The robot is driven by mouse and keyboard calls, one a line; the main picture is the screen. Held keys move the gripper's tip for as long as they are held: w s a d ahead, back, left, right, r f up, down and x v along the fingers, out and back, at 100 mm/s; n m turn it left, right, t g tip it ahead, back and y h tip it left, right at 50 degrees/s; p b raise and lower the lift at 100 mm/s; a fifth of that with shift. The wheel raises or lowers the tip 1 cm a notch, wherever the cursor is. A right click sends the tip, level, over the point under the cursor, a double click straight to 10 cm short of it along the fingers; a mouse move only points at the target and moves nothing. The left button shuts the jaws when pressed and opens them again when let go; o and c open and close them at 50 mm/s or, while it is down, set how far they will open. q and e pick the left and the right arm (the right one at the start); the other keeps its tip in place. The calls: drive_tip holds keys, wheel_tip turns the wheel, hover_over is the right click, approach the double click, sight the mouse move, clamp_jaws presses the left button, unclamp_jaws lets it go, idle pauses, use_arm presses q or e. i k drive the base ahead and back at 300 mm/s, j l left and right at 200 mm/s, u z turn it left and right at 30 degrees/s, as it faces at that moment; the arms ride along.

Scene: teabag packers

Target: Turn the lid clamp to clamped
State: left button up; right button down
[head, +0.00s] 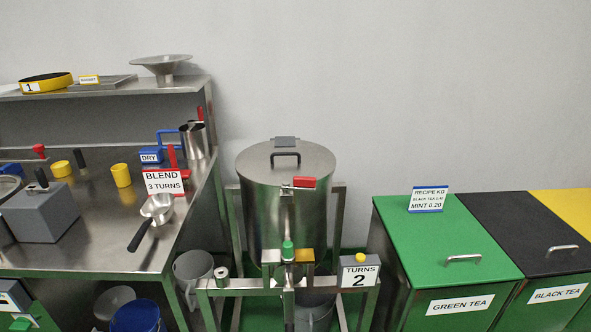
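A steel drum (262,220) stands upright in a metal frame at the centre. Its round lid (315,160) is down on top, with a dark handle (285,155) and a grey piece (285,141) at its back edge. A small red-gripped lever (304,182), which looks like the lid clamp, lies sideways at the front of the lid rim, its red end to the right. No position label for it is readable. Neither of my grippers is in view, and nothing is seen touching the clamp.
A counter reading TURNS 2 (359,275) and a green knob (287,250) sit on the drum's front frame. A steel bench (90,225) with a scoop (156,208) and a BLEND 3 TURNS sign (163,182) stands left. A green bin (440,240) and black bin (525,225) stand right.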

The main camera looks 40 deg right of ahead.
sight(300, 183)
drive_tip(key=i+l+z, duration=0.1)
drive_tip(key=z, duration=1)
drive_tip(key=l, duration=0.1)
